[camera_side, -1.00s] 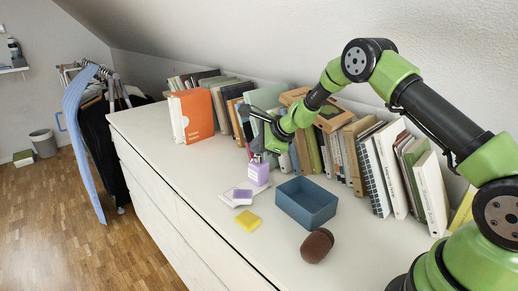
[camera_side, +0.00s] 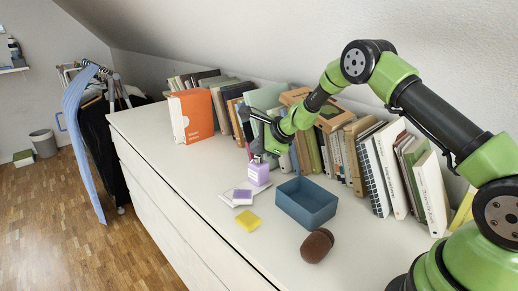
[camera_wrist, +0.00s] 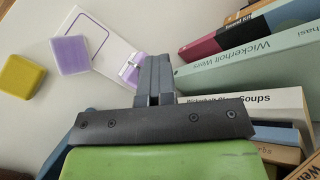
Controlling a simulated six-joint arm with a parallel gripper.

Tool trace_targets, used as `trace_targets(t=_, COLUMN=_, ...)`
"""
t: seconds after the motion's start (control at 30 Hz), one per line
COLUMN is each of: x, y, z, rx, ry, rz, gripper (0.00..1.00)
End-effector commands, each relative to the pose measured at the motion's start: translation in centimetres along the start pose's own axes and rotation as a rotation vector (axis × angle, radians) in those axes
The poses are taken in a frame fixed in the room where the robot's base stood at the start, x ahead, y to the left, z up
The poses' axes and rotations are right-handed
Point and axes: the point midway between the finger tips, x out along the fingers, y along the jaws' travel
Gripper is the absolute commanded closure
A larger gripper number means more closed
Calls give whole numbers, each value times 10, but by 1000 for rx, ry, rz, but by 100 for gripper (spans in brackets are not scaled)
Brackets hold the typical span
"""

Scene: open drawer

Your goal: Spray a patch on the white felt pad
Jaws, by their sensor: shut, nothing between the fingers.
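A purple spray bottle (camera_side: 257,173) stands upright at the back edge of the white felt pad (camera_side: 228,198). My gripper (camera_side: 257,154) is right above the bottle's top, fingers pointing down. In the wrist view its fingers (camera_wrist: 154,62) are together with nothing between them. Whether they touch the bottle I cannot tell.
A yellow block (camera_side: 248,220) lies in front of the pad. A blue open box (camera_side: 306,203) stands to the right, with a brown rounded object (camera_side: 317,245) in front of it. A row of books (camera_side: 350,155) lines the wall close behind my gripper. The dresser top's left front is clear.

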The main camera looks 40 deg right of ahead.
Motion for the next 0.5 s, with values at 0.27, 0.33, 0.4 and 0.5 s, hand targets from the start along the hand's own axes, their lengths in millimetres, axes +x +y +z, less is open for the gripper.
trace_targets(t=0.27, x=0, y=6, z=-4, rx=3, ry=12, rz=17, gripper=100)
trace_targets(t=0.33, x=-1, y=5, z=-3, rx=4, ry=12, rz=17, gripper=100)
trace_targets(t=0.4, x=-4, y=2, z=0, rx=2, ry=11, rz=16, gripper=100)
trace_targets(t=0.5, x=-12, y=-4, z=6, rx=2, ry=10, rz=14, gripper=100)
